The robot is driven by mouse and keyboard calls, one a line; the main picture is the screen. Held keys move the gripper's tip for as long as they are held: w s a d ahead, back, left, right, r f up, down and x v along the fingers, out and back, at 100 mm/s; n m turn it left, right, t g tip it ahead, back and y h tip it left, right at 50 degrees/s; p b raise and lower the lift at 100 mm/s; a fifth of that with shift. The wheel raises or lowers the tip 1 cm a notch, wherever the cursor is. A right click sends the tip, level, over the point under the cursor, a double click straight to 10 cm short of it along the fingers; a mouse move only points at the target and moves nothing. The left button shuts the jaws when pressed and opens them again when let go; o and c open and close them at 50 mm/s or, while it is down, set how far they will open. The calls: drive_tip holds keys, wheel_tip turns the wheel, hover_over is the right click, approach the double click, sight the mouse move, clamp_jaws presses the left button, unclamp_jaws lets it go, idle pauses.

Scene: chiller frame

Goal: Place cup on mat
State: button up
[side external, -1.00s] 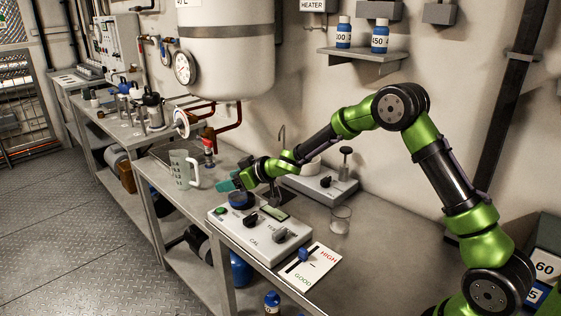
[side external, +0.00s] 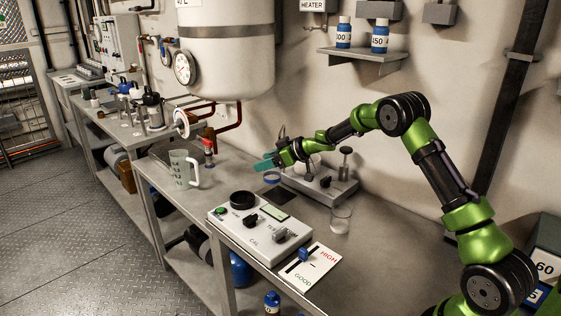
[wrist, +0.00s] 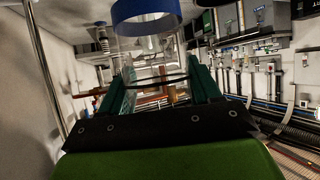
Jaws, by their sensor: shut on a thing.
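A clear cup with a blue band (side external: 272,178) is held by my gripper (side external: 266,164), whose teal fingers are shut on it. The blue band (wrist: 148,18) shows large at the top of the wrist view, and its clear wall is faint between the fingers (wrist: 162,88). The cup is over the bench, behind the white tester box (side external: 260,230). My gripper is behind and right of the pad. The exact height of the cup is hard to tell.
A clear measuring jug (side external: 183,170) stands left on the bench. An empty glass (side external: 341,219) stands right of the tester. A HIGH/GOOD card (side external: 310,267) lies at the front edge.

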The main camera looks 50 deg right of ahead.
drive_tip(key=d+f, duration=0.2)
drive_tip(key=shift+d, duration=0.35)
drive_tip(key=shift+d+f, duration=0.15)
drive_tip(key=shift+f, duration=1.1)
drive_tip(key=shift+d+f, duration=0.1)
drive_tip(key=shift+f, duration=1.15)
drive_tip(key=shift+f, duration=0.1)
drive_tip(key=o, duration=1)
drive_tip(key=shift+o, duration=0.2)
